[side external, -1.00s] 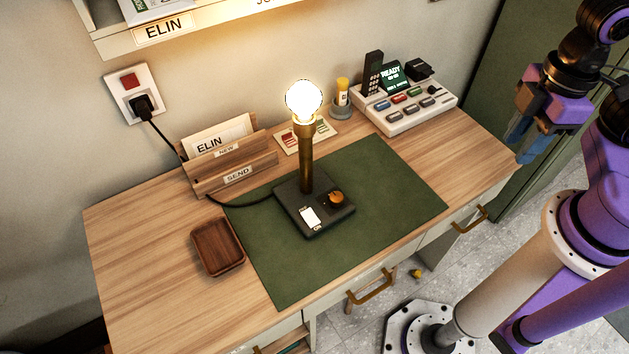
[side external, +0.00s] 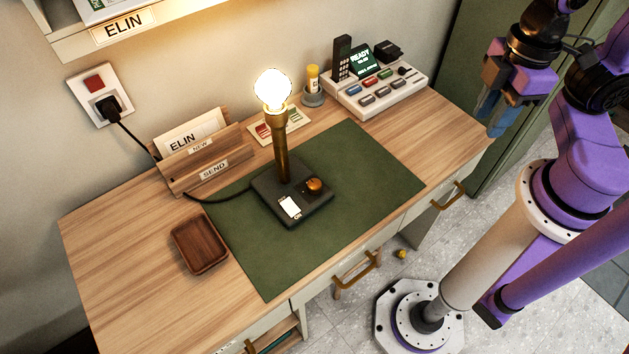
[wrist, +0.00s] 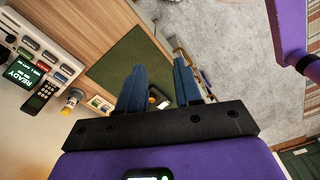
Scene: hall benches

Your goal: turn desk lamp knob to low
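The desk lamp is lit, with a bare glowing bulb (side external: 273,88) on an upright brass stem (side external: 281,150). Its dark base (side external: 305,212) stands on the green desk mat (side external: 370,165). The orange knob (side external: 314,185) sits on the base, right of a white switch plate (side external: 290,206). The knob's setting is too small to read. My gripper (side external: 490,115) hangs at the desk's right end, well away from the knob. In the wrist view my gripper (wrist: 160,64) has its two blue fingers apart with nothing between them. Part of the lamp base shows beyond them, partly hidden.
A wooden tray (side external: 200,244) and letter holder (side external: 207,172) stand left of the lamp. A button console with handset (side external: 377,92) and a yellow-capped tube (side external: 313,78) stand behind. A black cord runs to the wall socket (side external: 100,95). The mat's right part is clear.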

